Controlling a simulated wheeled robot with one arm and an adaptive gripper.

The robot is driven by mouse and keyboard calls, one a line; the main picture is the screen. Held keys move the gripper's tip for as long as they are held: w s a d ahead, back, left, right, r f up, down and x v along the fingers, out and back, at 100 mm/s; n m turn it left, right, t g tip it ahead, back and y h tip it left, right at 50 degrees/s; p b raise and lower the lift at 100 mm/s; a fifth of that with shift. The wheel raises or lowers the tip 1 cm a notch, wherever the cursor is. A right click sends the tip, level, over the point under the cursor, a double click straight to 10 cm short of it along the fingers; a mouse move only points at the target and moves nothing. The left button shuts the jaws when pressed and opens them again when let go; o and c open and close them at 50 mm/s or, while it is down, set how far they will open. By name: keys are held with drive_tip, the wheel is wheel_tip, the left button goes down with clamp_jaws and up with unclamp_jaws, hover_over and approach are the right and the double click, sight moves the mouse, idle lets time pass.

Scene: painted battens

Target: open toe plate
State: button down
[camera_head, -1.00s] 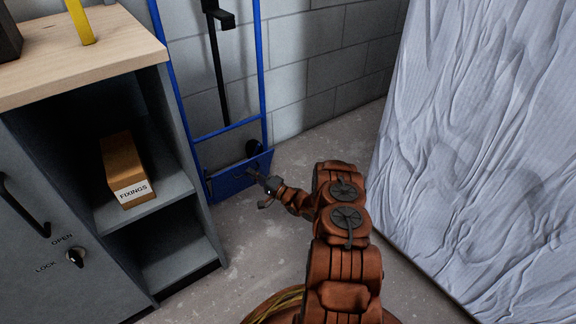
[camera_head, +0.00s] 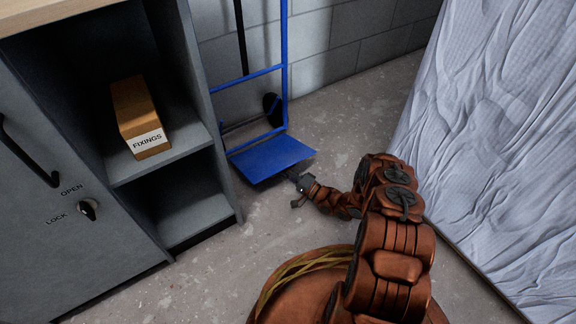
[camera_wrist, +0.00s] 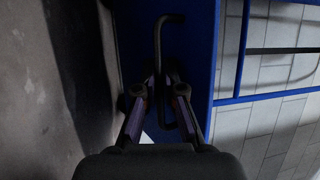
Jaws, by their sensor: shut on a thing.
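The blue toe plate (camera_head: 268,158) sits at the foot of the blue hand truck (camera_head: 284,60). It juts out from the frame toward me, lowered close to flat. My gripper (camera_head: 301,183) is at the plate's front edge, low over the floor. In the wrist view the plate (camera_wrist: 198,45) fills the middle, with a dark bar handle (camera_wrist: 160,42) on it. My gripper (camera_wrist: 161,90) is shut on this handle, with one finger on each side. The exact contact is dark and hard to see.
A grey cabinet (camera_head: 205,130) stands close on the left, with a fixings box (camera_head: 138,115) on its shelf. A pale draped sheet (camera_head: 500,130) hangs on the right. Bare concrete floor (camera_head: 235,255) lies between, and a block wall (camera_head: 350,45) stands behind.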

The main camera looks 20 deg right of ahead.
drive_tip(key=shift+w+d+f, duration=0.15)
drive_tip(key=shift+d+f, duration=0.25)
drive_tip(key=shift+f, duration=0.05)
drive_tip(key=shift+d, duration=0.15)
drive_tip(key=c, duration=1.6)
unclamp_jaws()
drive_tip(key=shift+r, duration=0.1)
drive_tip(key=o, duration=0.3)
drive_tip(key=shift+a, duration=0.25)
drive_tip(key=shift+r, duration=5.05)
drive_tip(key=shift+s+d+f+b, duration=0.2)
drive_tip(key=shift+s+d+f, duration=0.5)
drive_tip(key=shift+f, duration=0.5)
drive_tip(key=shift+s+d+f+b, duration=0.25)
drive_tip(key=shift+s+d+f, duration=0.3)
drive_tip(key=shift+d+f, duration=0.45)
drive_tip(key=shift+s+d+f+b, duration=0.2)
drive_tip(key=shift+s+d+f, duration=0.4)
drive_tip(key=shift+f, duration=0.75)
